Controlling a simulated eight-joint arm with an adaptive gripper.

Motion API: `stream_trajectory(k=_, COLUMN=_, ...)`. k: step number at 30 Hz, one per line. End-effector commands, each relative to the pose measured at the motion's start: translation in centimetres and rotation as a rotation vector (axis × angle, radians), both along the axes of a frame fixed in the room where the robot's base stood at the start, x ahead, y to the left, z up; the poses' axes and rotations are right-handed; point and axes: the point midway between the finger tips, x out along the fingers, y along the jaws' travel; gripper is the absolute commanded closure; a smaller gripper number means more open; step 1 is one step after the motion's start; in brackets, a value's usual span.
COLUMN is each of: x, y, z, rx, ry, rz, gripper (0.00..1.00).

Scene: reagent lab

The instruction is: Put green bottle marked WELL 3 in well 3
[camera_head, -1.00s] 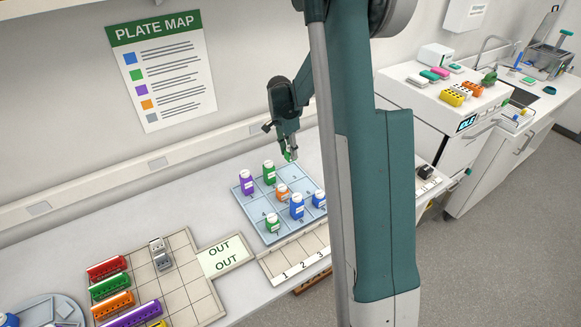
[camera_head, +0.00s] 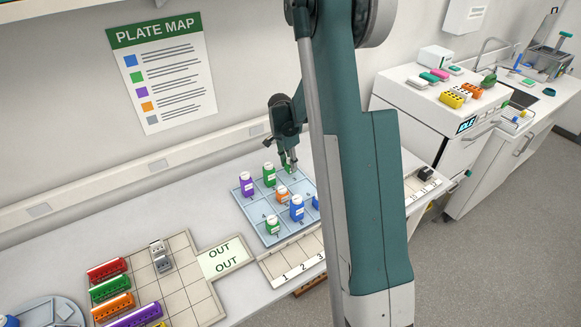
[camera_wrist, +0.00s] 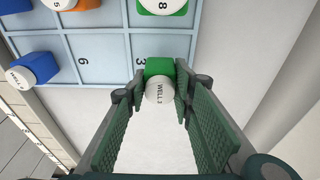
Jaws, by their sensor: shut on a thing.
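The green bottle marked WELL 3 (camera_wrist: 159,68) has a white lettered cap and sits between my gripper's two fingers (camera_wrist: 157,85) in the wrist view. My gripper is shut on it. The bottle is at the cell numbered 3 of the pale blue plate (camera_wrist: 97,46), with the printed 3 beside it. In the head view my gripper (camera_head: 288,168) points down at the plate's far right cell, and the bottle is mostly hidden there. I cannot tell whether the bottle's base touches the plate.
Another green bottle (camera_head: 269,174) stands in the cell beside it. Purple (camera_head: 247,184), orange (camera_head: 283,195), blue (camera_head: 297,208) and green (camera_head: 272,225) bottles occupy other cells. A rack (camera_head: 180,270) with colored strips lies at left. My arm hides the plate's right edge.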

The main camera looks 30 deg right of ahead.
Motion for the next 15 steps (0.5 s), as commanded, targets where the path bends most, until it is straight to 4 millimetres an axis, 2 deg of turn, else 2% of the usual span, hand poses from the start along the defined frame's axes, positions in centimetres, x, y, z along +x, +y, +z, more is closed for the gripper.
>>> stream_trajectory(k=6, x=0.0, y=0.0, z=-1.9, rx=0.000, ry=0.000, rz=0.000, gripper=0.87)
stream_trajectory(k=15, x=0.0, y=0.0, z=-2.1, rx=0.000, ry=0.000, rz=0.000, gripper=0.87)
